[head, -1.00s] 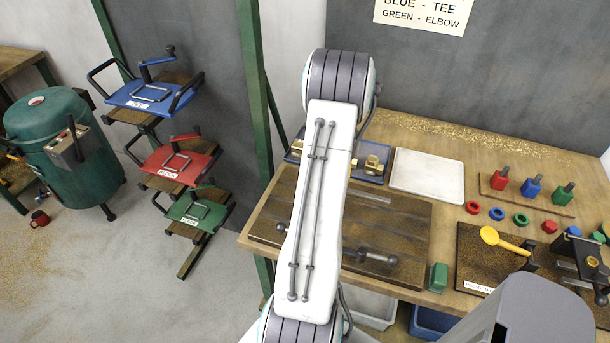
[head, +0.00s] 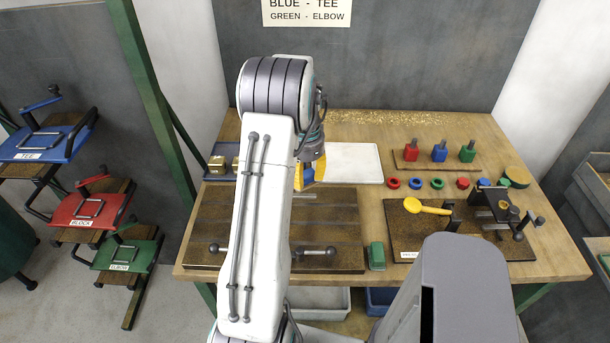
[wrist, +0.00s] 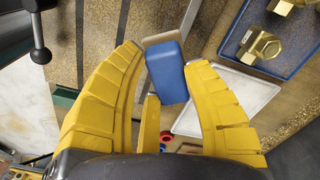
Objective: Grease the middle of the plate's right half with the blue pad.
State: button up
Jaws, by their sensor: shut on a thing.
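The plate (head: 340,225) is a dark brown, speckled slab with long grooves on the wooden bench. My arm covers part of its left half. Its speckled surface also shows at the upper left in the wrist view (wrist: 107,30). The blue pad (wrist: 167,80) is a blue block with a brownish face at its far end. My gripper (wrist: 165,62) is shut on it, with a yellow finger on each side. In the head view my gripper (head: 309,174) is near the plate's back edge, beside the white board.
A clamp bar (head: 318,251) lies along the plate's front. The white board (head: 353,163) lies behind the plate. A blue tray with brass fittings (wrist: 265,45) is at the back left of the bench. A green block (head: 376,256) stands off the plate's right front corner.

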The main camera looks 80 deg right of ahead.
jog(key=m, duration=0.2)
jog(key=a+m, duration=0.1)
jog(key=m, duration=0.1)
jog(key=shift+m, duration=1.5)
jog(key=shift+f, duration=0.1)
